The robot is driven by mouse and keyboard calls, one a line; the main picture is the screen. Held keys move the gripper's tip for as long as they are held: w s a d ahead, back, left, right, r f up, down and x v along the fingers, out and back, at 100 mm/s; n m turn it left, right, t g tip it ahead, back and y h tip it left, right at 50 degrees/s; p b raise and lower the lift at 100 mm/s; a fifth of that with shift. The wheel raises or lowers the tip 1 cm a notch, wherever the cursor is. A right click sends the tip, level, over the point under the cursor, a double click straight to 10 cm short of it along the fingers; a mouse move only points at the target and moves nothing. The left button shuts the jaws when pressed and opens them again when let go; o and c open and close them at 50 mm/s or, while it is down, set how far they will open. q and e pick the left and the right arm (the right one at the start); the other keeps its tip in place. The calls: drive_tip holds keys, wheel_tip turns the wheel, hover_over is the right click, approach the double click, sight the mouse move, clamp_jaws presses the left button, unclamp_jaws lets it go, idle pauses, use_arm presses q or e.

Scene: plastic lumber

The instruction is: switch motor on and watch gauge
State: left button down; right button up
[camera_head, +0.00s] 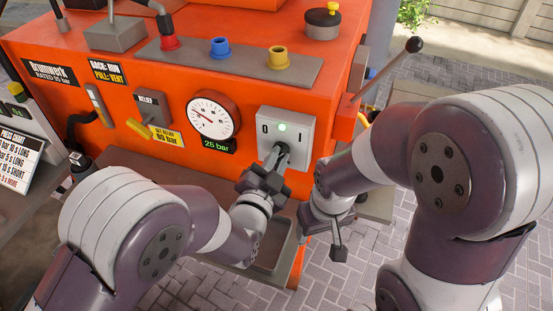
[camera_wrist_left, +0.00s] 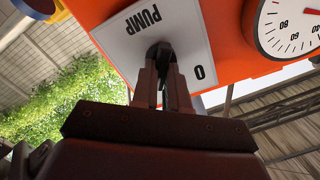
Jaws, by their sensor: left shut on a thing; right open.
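My left gripper (camera_head: 277,163) is shut on the dark switch knob, which the fingers mostly hide. In the left wrist view the fingers (camera_wrist_left: 163,80) close around the knob (camera_wrist_left: 160,52), on a plate (camera_wrist_left: 187,32) lettered PUMP and 0. The round white gauge (camera_head: 213,116) with a red needle is left of the switch; its green readout (camera_head: 218,144) says 25 bar. My right gripper (camera_head: 334,232) is open and empty, low beside the machine's right side.
Red, blue and yellow ports (camera_head: 219,47) line the top. A long black-knobbed lever (camera_head: 390,68) sticks out at the right. A pressure chart (camera_head: 20,160) stands at the left.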

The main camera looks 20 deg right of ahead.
use_arm(q)
drive_tip(key=c, duration=1.1)
unclamp_jaws()
drive_tip(key=shift+c, duration=0.2)
drive_tip(key=shift+s, duration=0.1)
drive_tip(key=b+v, duration=0.1)
drive_tip(key=v, duration=1.1)
drive_tip(key=shift+s+a, duration=0.2)
